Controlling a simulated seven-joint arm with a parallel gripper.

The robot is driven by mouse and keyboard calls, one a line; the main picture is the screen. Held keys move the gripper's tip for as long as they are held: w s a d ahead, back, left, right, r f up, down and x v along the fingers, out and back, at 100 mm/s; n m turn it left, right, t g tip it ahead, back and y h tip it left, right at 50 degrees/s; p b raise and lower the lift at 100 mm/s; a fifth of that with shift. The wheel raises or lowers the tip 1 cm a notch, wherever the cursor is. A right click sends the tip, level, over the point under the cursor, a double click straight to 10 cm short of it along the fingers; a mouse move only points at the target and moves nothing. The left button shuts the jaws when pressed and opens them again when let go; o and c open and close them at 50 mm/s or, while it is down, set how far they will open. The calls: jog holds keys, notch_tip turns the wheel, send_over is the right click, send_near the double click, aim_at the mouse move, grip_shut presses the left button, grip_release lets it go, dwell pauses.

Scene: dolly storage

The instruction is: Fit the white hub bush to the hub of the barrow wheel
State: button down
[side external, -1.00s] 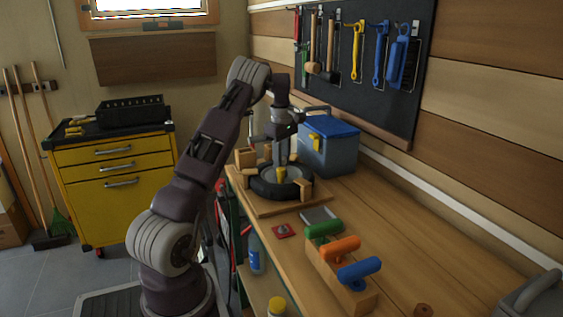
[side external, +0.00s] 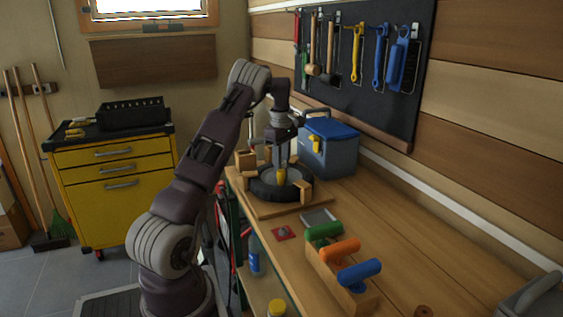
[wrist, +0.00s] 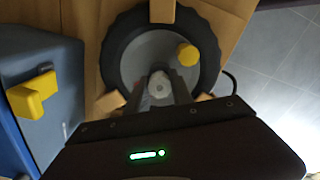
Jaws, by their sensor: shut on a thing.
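The barrow wheel (side external: 264,190) lies flat on a wooden board on the bench, with a black tyre and a grey disc. In the wrist view its tyre (wrist: 112,62) rings the space beyond my fingers. My gripper (wrist: 161,88) points down over the wheel's middle and is shut on a small pale piece, the white hub bush (wrist: 159,84). The bush is small and partly covered by the fingers. The hub is hidden behind bush and fingers, so I cannot tell whether they touch. The gripper also shows in the side external view (side external: 283,160).
A yellow knob (wrist: 188,54) stands on the wheel disc close to my fingers. Wooden blocks (side external: 305,191) surround the tyre. A blue cooler box (side external: 328,150) stands close on the right. A rack of coloured handles (side external: 340,250) stands nearer the camera.

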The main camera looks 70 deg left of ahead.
jog(key=c, duration=1.1)
grip_release()
jog(key=shift+f, duration=0.1)
jog(key=shift+o, duration=0.2)
notch_tip(320, 180, up, 6)
jog(key=shift+r, duration=0.6)
jog(key=shift+d, duration=0.1)
